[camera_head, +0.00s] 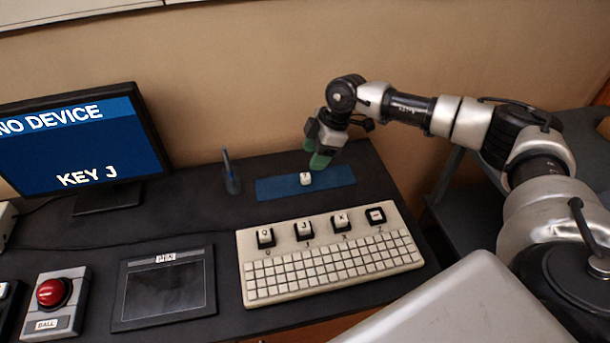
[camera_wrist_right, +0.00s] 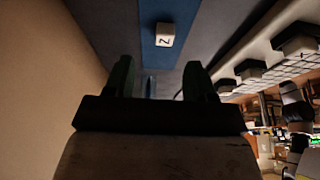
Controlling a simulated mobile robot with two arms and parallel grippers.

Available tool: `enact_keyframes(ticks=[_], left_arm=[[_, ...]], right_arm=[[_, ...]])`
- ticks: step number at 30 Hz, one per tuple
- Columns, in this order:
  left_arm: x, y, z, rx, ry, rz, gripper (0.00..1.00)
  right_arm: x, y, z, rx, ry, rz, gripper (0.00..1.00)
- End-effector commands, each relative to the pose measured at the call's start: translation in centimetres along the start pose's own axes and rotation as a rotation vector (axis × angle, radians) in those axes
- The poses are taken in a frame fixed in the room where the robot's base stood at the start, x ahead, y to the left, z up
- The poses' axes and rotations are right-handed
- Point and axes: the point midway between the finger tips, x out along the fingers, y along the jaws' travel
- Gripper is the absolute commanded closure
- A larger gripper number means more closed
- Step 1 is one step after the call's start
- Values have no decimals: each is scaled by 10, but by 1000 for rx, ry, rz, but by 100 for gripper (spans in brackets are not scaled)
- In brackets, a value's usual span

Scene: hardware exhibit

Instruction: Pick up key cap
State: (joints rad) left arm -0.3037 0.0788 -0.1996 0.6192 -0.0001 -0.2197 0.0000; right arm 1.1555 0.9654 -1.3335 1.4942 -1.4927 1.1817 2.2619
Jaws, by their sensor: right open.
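A small white key cap (camera_head: 305,179) lies on a blue mat (camera_head: 335,177) behind the keyboard. In the right wrist view, the key cap (camera_wrist_right: 165,36) shows a dark mark like a Z or a turned N. My right gripper (camera_head: 319,160) has green fingertips and is just above and behind the key cap, apart from it. In the right wrist view, the fingers of my right gripper (camera_wrist_right: 160,76) are spread with nothing between them; the key cap is beyond the tips, near the middle of the gap. My left gripper is not in view.
A cream keyboard (camera_head: 330,265) with several large keys along its back row stands in front of the mat. A pen in a stand (camera_head: 230,172) is left of the mat. A tablet (camera_head: 164,287), a red button box (camera_head: 54,300) and a monitor (camera_head: 80,145) are farther left.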

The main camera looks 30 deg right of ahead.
Motion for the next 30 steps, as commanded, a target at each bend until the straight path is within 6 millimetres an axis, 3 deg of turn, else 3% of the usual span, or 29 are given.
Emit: enact_keyframes(ticks=[5, 15, 24, 30], left_arm=[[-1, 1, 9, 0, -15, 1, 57], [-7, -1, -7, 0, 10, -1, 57], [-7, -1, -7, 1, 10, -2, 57], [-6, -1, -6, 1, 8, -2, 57]], right_arm=[[14, -1, 0, 0, -1, 0, 45], [59, -8, -3, 0, -1, -2, 45], [65, -8, -2, 0, -1, 0, 45], [65, -8, -2, 0, -1, 0, 74]])
